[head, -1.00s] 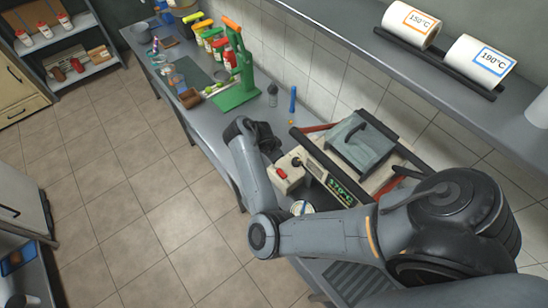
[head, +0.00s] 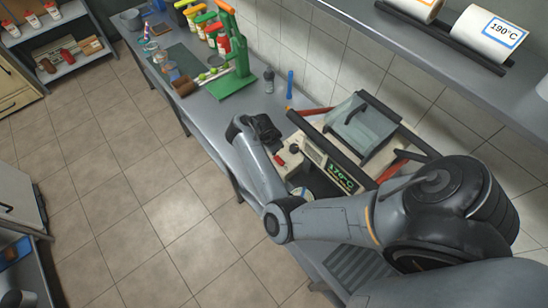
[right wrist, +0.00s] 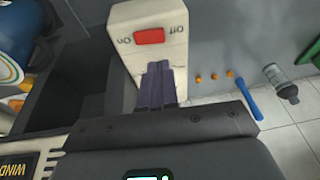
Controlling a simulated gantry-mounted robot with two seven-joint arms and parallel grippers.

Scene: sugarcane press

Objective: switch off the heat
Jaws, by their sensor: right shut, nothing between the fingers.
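The heat press (head: 362,128) stands on the counter, its green display (head: 341,178) lit and reading about 170°C. A cream switch box (head: 289,158) at its near left corner carries a red switch (head: 280,160). In the right wrist view the red switch (right wrist: 149,36) sits between the labels Off and On; I cannot tell which side is pressed. My right gripper (right wrist: 158,68) is shut and empty, its dark fingertips just short of the switch, over the box (right wrist: 125,15). I cannot tell if they touch it. In the head view my right wrist hides the fingers. My left gripper is out of view.
A green hand press (head: 236,80) and several sauce bottles stand farther left. A shelf with paper rolls (head: 487,35) hangs above. A round container (head: 301,193) sits in front of the heat press.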

